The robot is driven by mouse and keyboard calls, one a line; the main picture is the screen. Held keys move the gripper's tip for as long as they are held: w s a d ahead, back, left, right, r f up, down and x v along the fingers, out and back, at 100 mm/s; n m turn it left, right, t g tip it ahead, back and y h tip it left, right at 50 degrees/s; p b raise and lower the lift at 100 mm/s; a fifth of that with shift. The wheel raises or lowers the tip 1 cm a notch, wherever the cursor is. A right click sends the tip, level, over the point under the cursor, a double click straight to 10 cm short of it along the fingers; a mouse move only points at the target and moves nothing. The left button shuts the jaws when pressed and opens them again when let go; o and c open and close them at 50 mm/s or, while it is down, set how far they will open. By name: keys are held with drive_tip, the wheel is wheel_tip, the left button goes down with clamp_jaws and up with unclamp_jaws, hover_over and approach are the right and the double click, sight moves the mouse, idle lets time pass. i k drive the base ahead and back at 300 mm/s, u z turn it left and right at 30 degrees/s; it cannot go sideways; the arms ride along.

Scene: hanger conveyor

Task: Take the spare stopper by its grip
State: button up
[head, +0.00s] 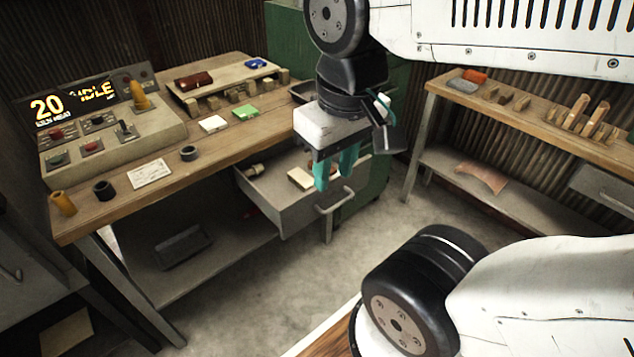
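A small tan, stopper-like piece (255,170) lies at the back left of the open drawer (285,211). It is too small to tell for certain whether it is the spare stopper, and its grip is not clear. An orange cone-shaped piece (138,97) stands upright on the control console and also has a stopper-like shape. My gripper (335,180) points down over the right side of the drawer. Its two teal fingers are apart with nothing visible between them. The gripper hides part of the drawer's right side and back.
A pale block (300,178) lies in the drawer near my fingers. The workbench (225,141) above the drawer holds a console (105,140), a yellow cylinder (62,203), black rings and cards. A side shelf (545,127) stands right. The floor between is clear.

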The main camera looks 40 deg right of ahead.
sight(256, 169)
drive_tip(key=k, duration=0.65)
drive_tip(key=u, duration=0.65)
drive_tip(key=i, duration=0.55)
drive_tip(key=u, duration=0.75)
drive_tip(key=i, duration=0.75)
drive_tip(key=z, duration=0.75)
drive_tip(key=i, duration=0.6)
drive_tip(key=z, duration=0.75)
